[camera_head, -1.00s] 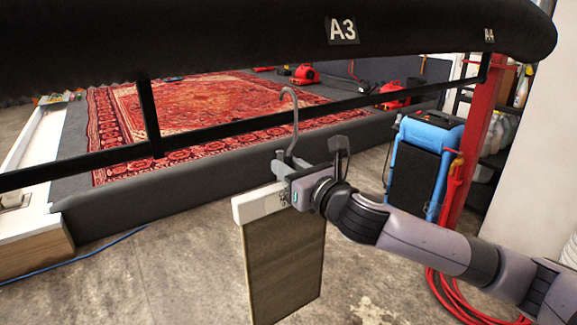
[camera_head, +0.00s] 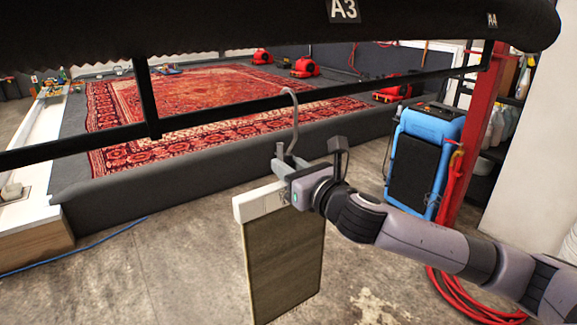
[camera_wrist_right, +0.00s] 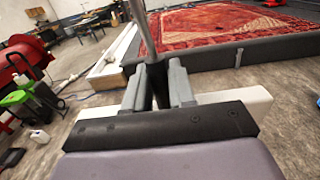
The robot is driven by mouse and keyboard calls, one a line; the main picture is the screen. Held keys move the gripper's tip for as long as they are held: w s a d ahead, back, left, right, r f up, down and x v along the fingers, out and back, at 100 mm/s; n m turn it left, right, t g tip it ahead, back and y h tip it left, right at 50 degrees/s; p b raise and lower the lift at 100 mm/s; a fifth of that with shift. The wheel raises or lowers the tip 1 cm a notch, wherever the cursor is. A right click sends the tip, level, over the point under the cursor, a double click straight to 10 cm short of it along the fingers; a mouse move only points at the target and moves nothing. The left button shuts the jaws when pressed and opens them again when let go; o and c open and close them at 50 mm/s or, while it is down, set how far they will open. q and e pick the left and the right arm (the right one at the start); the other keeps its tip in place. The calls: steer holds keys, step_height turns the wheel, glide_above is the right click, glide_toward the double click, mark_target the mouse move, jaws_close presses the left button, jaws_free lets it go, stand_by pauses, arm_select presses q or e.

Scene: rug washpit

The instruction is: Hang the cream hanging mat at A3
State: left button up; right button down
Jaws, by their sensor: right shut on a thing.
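The hanging mat (camera_head: 284,268) hangs below a white top bar (camera_head: 258,203) with a grey metal hook (camera_head: 294,112) rising from it; its face looks brownish grey. My right gripper (camera_head: 284,163) is shut on the hook's stem just above the bar. The stem also shows between the fingers in the right wrist view (camera_wrist_right: 146,35). The A3 label (camera_head: 343,10) is on the thick black rail (camera_head: 230,35) along the top. The hook tip stands below that rail and apart from it, overlapping the thin lower bar in the picture. My left gripper is out of view.
A thin black lower bar (camera_head: 215,115) runs beneath the rail, joined by a black upright (camera_head: 146,98). A red post (camera_head: 474,130) and a blue machine (camera_head: 425,150) stand at right. Behind lies a low grey-walled pit (camera_head: 150,190) with a red rug (camera_head: 215,95).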

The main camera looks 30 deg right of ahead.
steer(key=c, duration=0.9)
jaws_free()
steer(key=shift+r, duration=0.1)
steer(key=shift+o, duration=0.2)
steer(key=shift+f, duration=0.2)
steer(key=s+b, duration=0.1)
steer(key=s, duration=0.6)
steer(key=shift+d+r, duration=0.15)
steer(key=shift+d, duration=0.15)
steer(key=shift+s, duration=0.1)
steer(key=s+a+f+m+g+y, duration=0.1)
steer(key=s+a+f+m+g, duration=0.15)
steer(key=f+m, duration=0.75)
steer(key=s+a+f+m+g+y, duration=0.1)
steer(key=s+a+f+m+g, duration=0.15)
steer(key=f+m, duration=0.7)
steer(key=s+a+f+m+g+h+p, duration=0.1)
steer(key=s+a+f+m+g, duration=0.1)
steer(key=s+f+m, duration=1.1)
step_height(320, 180, down, 4)
steer(key=shift+s+a+f+m+g, duration=0.1)
steer(key=shift+s+a+m+g, duration=0.25)
steer(key=shift+a+m, duration=0.65)
steer(key=shift+d, duration=0.15)
